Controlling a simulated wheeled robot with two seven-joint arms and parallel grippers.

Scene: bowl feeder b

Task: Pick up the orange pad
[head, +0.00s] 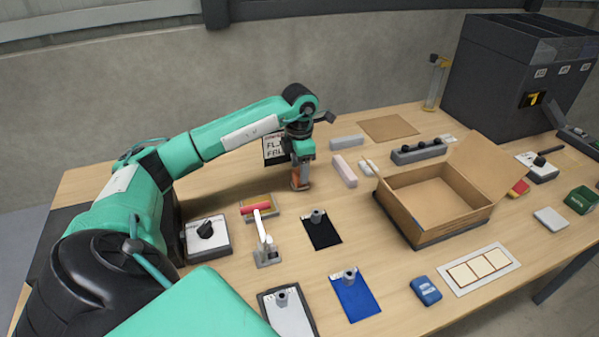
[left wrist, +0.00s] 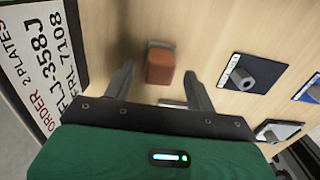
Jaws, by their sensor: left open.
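The orange pad (left wrist: 160,68) is a small orange-brown block on the wooden table, with a grey strip along its far edge in the left wrist view. In the head view the orange pad (head: 298,183) shows low under the end of my left arm, partly covered. My left gripper (left wrist: 160,74) is open, pointing down, one finger to each side of the pad in the picture, with visible gaps between. In the head view my left gripper (head: 300,169) is right above the pad. My right gripper is not in view.
A sign with printed letters (head: 273,149) stands close behind the left gripper. A red roller (head: 256,207), a black plate (head: 321,232) and a pale pink block (head: 345,171) lie nearby. An open cardboard box (head: 452,220) stands to the right. Bare table lies left of the gripper.

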